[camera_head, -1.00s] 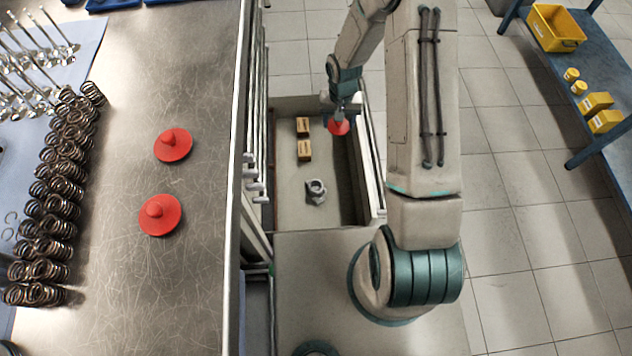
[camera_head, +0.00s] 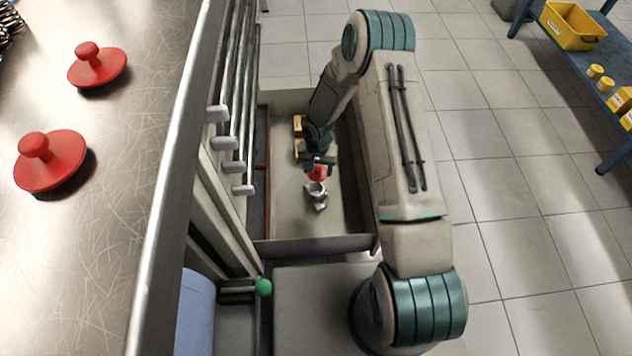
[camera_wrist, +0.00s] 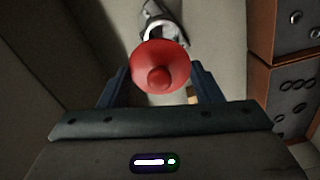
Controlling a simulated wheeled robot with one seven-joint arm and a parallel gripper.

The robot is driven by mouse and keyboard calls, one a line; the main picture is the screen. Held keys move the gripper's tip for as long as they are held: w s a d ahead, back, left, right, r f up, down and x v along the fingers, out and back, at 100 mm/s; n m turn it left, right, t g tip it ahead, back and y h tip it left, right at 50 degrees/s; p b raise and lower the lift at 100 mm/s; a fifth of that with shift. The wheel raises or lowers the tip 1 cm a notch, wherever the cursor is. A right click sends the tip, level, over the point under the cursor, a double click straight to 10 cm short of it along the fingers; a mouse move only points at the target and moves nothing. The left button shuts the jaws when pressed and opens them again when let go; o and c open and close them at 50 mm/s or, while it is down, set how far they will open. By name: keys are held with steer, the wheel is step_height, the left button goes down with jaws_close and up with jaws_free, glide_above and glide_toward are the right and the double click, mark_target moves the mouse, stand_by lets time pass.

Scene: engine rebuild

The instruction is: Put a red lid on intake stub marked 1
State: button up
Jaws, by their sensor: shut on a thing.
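My gripper (camera_head: 319,160) is shut on a red lid (camera_head: 316,174), which hangs in the drawer-like bin just beside a grey ring-topped metal part (camera_head: 317,194). In the wrist view the lid (camera_wrist: 161,66), a disc with a knob, sits between the dark fingers (camera_wrist: 158,88). The grey part (camera_wrist: 158,20) shows beyond the lid, partly covered by it. I cannot tell whether they touch. No number is readable on the part, so I cannot tell if it is stub 1. Two more red lids (camera_head: 97,65) (camera_head: 50,160) lie on the metal bench.
The bin (camera_head: 315,243) has raised walls close around my gripper. Small brown boxes (camera_head: 299,124) stand in its far part; brown boxes (camera_wrist: 292,25) also show in the wrist view.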

mark_target(316, 180)
steer(key=f, duration=0.1)
steer(key=f+b, duration=0.1)
steer(key=shift+a+f, duration=0.3)
steer(key=shift+f, duration=0.05)
steer(key=shift+f+b, duration=1.4)
steer(key=shift+f, duration=0.9)
steer(key=shift+f+b, duration=1)
steer(key=shift+b, duration=0.3)
stand_by(0.6)
steer(key=o, duration=1)
steer(key=shift+r, duration=0.1)
steer(key=shift+r+p, duration=2.45)
steer(key=shift+r, duration=1.25)
